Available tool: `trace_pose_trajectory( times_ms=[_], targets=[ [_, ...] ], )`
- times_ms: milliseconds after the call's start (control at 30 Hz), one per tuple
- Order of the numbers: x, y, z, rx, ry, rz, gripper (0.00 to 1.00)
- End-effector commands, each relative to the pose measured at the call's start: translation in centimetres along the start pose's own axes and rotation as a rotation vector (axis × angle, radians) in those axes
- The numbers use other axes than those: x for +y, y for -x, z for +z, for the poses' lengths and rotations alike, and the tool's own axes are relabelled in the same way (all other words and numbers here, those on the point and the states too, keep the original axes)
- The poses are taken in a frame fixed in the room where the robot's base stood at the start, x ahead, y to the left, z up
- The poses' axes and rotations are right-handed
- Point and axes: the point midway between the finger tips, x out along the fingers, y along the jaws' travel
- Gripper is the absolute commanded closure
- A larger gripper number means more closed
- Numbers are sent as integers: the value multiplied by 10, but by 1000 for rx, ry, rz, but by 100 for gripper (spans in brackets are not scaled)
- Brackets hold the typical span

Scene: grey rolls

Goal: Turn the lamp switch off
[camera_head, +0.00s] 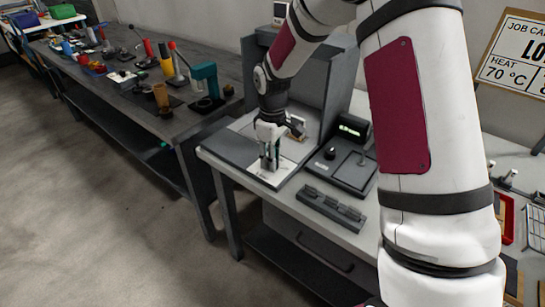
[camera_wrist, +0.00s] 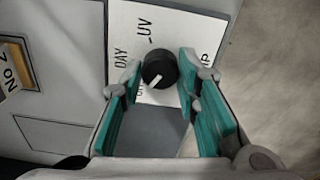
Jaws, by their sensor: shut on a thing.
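The lamp switch is a round black knob (camera_wrist: 160,68) with a white pointer mark, on a white label plate (camera_wrist: 180,22) printed with DAY, UV and a partly covered word that looks like OFF. The pointer mark slants to the lower left in the wrist view, toward the partly covered word. My gripper (camera_wrist: 161,76) is shut on the knob, with a teal-padded finger on each side. In the head view my gripper (camera_head: 269,164) points down at the white plate (camera_head: 283,174); the knob is hidden there by the fingers.
A yellow-brown framed part (camera_wrist: 14,68) with lettering lies left in the wrist view. A tool-covered bench (camera_head: 110,85) is left, beyond a floor gap.

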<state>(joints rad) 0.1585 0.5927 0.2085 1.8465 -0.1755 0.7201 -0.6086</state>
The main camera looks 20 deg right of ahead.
Motion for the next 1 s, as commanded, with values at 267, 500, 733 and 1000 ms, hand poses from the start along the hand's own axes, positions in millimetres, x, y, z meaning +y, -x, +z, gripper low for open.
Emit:
trace_pose_trajectory(
  times_ms=[267,500,733,1000],
  targets=[
    [0,0,-1,1,8,1,99],
    [0,0,-1,1,7,1,50],
    [0,0,0,0,5,0,50],
    [1,23,-1,2,4,3,50]
  ],
)
